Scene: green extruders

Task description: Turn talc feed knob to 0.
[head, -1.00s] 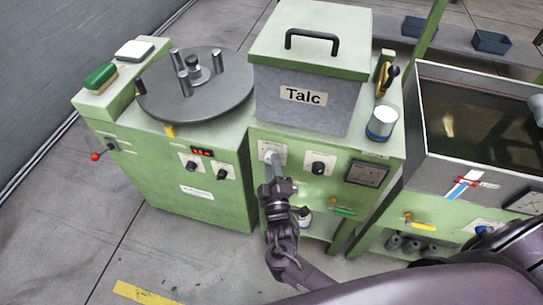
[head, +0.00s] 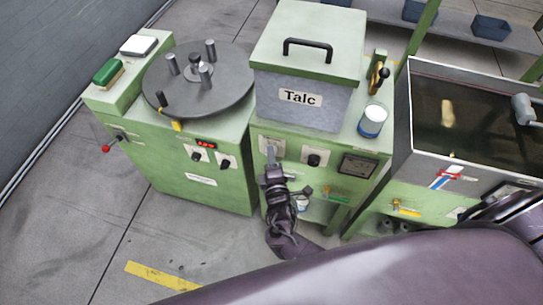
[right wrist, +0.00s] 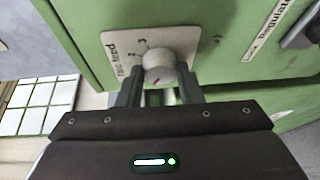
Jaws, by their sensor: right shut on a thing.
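The talc feed knob (right wrist: 158,68) is a round pale knob on a white plate (right wrist: 118,45) marked "Talc feed", with small digits near its rim. A small reddish mark shows on the knob's lower face in the right wrist view. My right gripper (right wrist: 160,80) is shut on the knob, one finger on each side. In the head view my right gripper (head: 270,153) reaches up to the plate (head: 265,142) on the green front below the grey Talc bin (head: 300,112), and hides the knob there. My left gripper is not in view.
A black knob (head: 313,160) sits right of the held one, with a dark gauge (head: 358,167) beyond. A green-handled valve (head: 338,197) is below. A turntable machine (head: 215,100) stands left, a water tank (head: 470,110) right. Open floor lies in front.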

